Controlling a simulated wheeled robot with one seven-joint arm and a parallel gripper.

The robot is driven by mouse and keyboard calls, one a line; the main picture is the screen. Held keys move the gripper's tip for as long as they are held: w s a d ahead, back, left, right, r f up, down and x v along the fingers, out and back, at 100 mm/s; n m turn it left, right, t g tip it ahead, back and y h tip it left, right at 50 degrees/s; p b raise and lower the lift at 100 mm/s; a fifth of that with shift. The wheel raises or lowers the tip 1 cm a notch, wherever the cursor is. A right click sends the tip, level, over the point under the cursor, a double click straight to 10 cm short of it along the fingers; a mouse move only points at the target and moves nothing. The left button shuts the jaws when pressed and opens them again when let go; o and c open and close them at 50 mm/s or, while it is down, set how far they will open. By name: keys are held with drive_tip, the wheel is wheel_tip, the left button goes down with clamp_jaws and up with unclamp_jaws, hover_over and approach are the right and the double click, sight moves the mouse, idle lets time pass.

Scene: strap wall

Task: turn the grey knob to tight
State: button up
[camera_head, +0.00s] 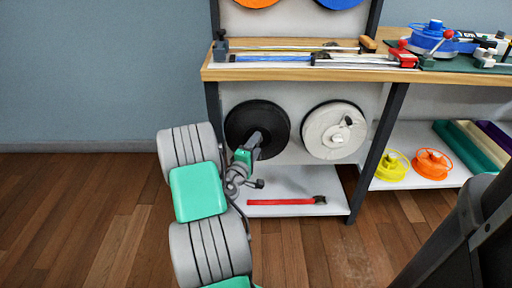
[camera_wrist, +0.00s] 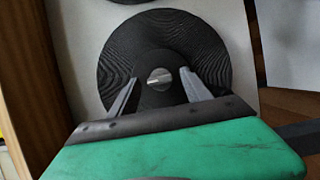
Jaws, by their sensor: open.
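A round black reel (camera_head: 240,120) is mounted on the panel under the bench; it fills much of the wrist view (camera_wrist: 120,65). At its centre is a small round grey knob (camera_wrist: 160,78) with a pale mark across it. My gripper (camera_wrist: 159,73) is open, its two fingers on either side of the knob in the wrist view. I cannot tell whether they touch it. In the head view my gripper (camera_head: 255,138) is in front of the black reel and hides its centre.
A white reel (camera_head: 318,138) with a pale hub is to the right. A red strap (camera_head: 280,201) lies on the lower shelf (camera_head: 300,182). The wooden bench top (camera_head: 290,73) is above, and a dark bench leg (camera_head: 378,150) stands right of the white reel.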

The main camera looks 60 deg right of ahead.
drive_tip(key=shift+d, duration=0.4)
drive_tip(key=shift+c, duration=0.2)
clamp_jaws()
